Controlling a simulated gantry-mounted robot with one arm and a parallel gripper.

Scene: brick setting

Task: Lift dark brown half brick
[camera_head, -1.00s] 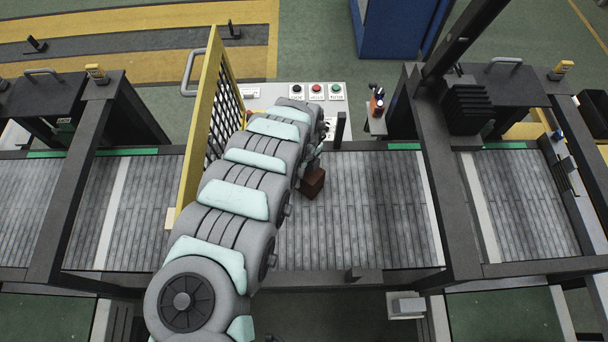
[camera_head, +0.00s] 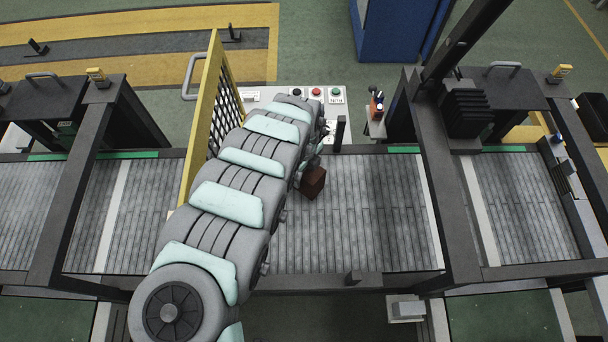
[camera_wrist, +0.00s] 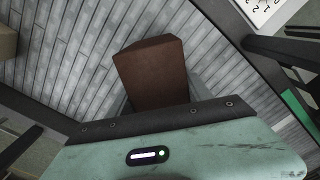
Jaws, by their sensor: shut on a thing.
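The dark brown half brick (camera_head: 313,183) shows at the right side of my arm, over the grey slatted conveyor, partly hidden by the arm. In the wrist view the brick (camera_wrist: 150,75) stands out beyond the gripper body, with its top and one long face in sight. My gripper (camera_wrist: 162,92) is shut on the brick, with grey finger parts showing on both sides of it. In the head view the arm hides the fingers. I cannot tell how far the brick is from the slats.
A yellow-framed mesh guard (camera_head: 205,115) stands close on the left of my arm. A button panel (camera_head: 325,97) and a small stand with bottles (camera_head: 376,115) lie behind the conveyor. Dark frame posts (camera_head: 445,190) stand to the right. The slats (camera_head: 365,220) right of the brick are clear.

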